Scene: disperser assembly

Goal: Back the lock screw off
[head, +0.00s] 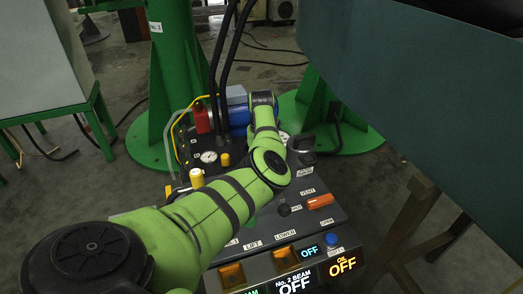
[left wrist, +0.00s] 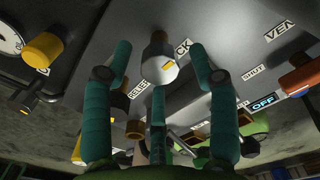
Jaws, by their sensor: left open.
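In the left wrist view my left gripper (left wrist: 160,62) is open, with its teal fingers spread. A grey knob with a pale faceted face and a yellow mark (left wrist: 160,68) sits between the fingertips, with visible gaps at both sides. Labels partly reading "RELIEF" (left wrist: 138,88) and "CK" (left wrist: 183,47) are beside it; I cannot tell for sure that this knob is the lock screw. In the head view my green left arm reaches over the console (head: 325,228) and hides part of its top. The left gripper's fingers cannot be made out there. My right gripper is not in view.
A black knob (head: 301,144) and an orange handle (head: 320,201) stand on the console right of my arm. A yellow-topped knob (head: 197,177) and a gauge (head: 209,156) are left. Black hoses (head: 218,62) rise behind. A large dark green panel (head: 430,100) fills the right.

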